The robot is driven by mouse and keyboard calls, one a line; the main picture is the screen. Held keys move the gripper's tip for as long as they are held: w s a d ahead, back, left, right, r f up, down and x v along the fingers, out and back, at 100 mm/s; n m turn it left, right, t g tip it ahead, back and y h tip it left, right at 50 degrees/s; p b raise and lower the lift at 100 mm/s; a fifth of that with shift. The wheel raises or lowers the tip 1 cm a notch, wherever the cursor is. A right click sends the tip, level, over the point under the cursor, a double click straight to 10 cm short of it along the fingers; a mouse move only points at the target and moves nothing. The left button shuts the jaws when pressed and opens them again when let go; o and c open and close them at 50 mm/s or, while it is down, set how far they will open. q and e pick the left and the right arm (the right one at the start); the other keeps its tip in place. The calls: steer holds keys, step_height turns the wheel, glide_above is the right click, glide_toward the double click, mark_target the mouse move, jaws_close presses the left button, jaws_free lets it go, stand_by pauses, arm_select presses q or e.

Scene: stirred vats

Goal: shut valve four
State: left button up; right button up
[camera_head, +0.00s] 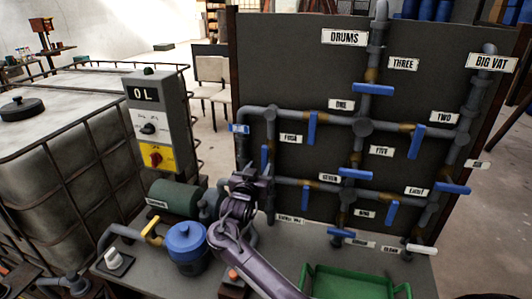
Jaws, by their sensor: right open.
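The label FOUR (291,138), small and a little blurred, is on the dark pipe board beside the left vertical pipe. A blue lever handle (265,158) stands upright along that pipe, just left of the label; I take it as valve four. My right gripper (247,178) is at the end of the purple arm coming up from the bottom. It is open, with nothing seen between its fingers, and appears just below and left of that lever. Contact or depth between them cannot be told. My left gripper is not in view.
Other blue levers are close by, such as those by ONE (311,128) and SEVEN (307,196). A pump (174,198), a blue-lidded pot (187,243) and a green tray (355,284) stand on the bench. A control box (160,120) rises at the left.

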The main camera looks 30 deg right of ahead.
mark_target(264, 159)
steer(key=x, duration=0.2)
steer(key=p+x, duration=0.1)
steer(key=x, duration=0.1)
steer(key=r+x, duration=0.1)
steer(key=x, duration=0.1)
steer(key=shift+w+d+p, duration=0.1)
steer(key=shift+d+p, duration=0.3)
steer(key=shift+w+d+f, duration=0.1)
steer(key=shift+w+d, duration=0.25)
steer(key=shift+d, duration=0.1)
jaws_close()
